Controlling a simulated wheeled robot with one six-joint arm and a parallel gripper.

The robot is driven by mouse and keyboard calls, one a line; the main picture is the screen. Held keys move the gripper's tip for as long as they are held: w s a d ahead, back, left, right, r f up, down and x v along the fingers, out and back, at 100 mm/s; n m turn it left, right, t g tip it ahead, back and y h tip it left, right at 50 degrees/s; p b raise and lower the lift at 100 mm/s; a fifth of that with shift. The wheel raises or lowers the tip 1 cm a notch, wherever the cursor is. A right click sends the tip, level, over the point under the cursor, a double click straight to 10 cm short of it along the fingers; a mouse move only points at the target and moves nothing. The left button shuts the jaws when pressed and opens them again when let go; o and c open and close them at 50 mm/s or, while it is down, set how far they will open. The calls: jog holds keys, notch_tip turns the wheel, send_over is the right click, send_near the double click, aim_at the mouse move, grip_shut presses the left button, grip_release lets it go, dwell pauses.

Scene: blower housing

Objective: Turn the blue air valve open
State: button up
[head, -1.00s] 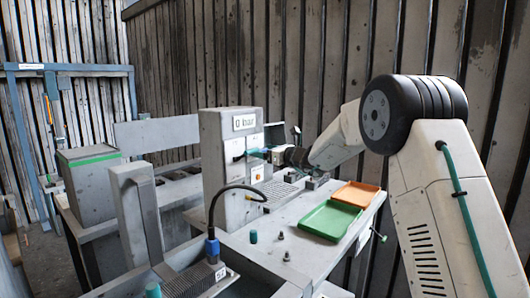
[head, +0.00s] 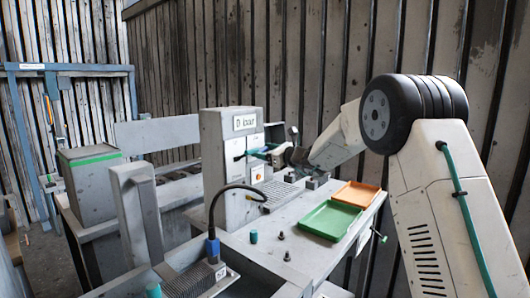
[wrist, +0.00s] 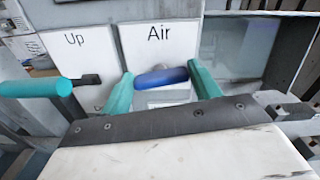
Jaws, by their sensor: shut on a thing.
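The blue air valve (wrist: 163,76) shows in the wrist view as a short blue handle lying nearly level, under a white plate marked "Air" (wrist: 160,37). My gripper (wrist: 163,84) has its two teal fingers at either end of the handle and is shut on it. In the head view my gripper (head: 262,150) is at the front of the grey housing (head: 216,130). The valve is too small to make out there. A display on top of the housing (head: 245,122) reads "0 bar".
A teal-ended lever (wrist: 38,88) stands left of my fingers, by a plate marked "Up" (wrist: 78,60). A green tray (head: 328,221) and an orange tray (head: 357,194) lie on the bench below my arm. A black cable (head: 212,205) curves up in front of the housing.

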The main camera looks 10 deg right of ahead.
jog(key=n, duration=0.4)
jog(key=shift+f+n, duration=0.1)
jog(key=shift+n, duration=0.2)
jog(key=n, duration=0.3)
jog(key=shift+s+a+n, duration=0.1)
jog(key=shift+n, duration=0.2)
jog(key=shift+f+n, duration=0.15)
jog(key=shift+n, duration=1.75)
jog(key=shift+f+n, duration=0.1)
jog(key=shift+n, duration=1.8)
jog(key=o, duration=1)
jog(key=shift+s, duration=0.1)
